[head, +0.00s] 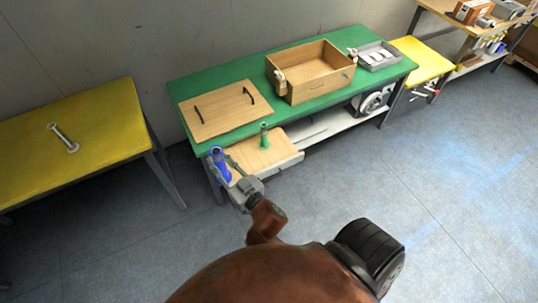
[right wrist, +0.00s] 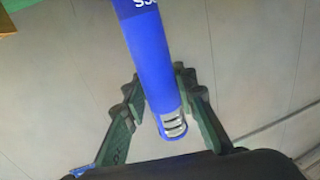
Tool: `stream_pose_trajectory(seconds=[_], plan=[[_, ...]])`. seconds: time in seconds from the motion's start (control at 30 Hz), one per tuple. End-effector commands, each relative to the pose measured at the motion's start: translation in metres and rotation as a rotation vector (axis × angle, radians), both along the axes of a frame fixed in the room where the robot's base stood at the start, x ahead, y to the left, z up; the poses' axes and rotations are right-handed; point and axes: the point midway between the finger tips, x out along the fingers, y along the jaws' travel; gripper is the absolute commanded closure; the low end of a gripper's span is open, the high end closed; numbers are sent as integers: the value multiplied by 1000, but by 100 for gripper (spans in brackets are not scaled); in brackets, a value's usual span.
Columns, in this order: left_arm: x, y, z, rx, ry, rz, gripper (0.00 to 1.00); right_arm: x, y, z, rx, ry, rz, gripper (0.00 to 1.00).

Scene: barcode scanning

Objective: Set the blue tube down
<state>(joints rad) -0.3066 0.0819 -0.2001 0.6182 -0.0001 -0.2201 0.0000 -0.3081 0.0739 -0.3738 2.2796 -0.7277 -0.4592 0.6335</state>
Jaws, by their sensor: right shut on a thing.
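The blue tube (head: 218,160) is in my right gripper (head: 231,170), near the front left corner of the green table (head: 232,82). In the right wrist view the blue tube (right wrist: 152,50) runs up out of the picture between the two fingers of my right gripper (right wrist: 158,85). White lettering shows on its side, and its near end is a clear, slotted cap. My left gripper is not in view.
A green tube (head: 264,136) stands upright by a wooden board (head: 275,155) at the table's front. A flat wooden panel with two black handles (head: 222,110), an open wooden box (head: 310,88) and a grey tray (head: 377,55) are on the green table.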

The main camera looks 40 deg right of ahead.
Motion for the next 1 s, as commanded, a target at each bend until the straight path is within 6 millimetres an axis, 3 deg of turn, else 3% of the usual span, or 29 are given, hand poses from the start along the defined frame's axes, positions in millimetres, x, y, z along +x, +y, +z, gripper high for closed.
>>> stream_pose_trajectory(seconds=[0.03,0.1,0.4,0.53,0.73,1.0], plan=[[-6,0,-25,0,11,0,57,18,-8,-27,5,-1,-9,100],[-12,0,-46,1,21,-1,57,41,-21,-51,6,1,-20,100],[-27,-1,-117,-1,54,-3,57,125,-60,-139,6,4,-35,100],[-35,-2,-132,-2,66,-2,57,145,-66,-159,4,3,-32,100],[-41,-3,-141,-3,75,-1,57,158,-75,-171,-3,0,-29,100],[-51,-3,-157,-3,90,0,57,170,-129,-197,-7,2,-29,100]])
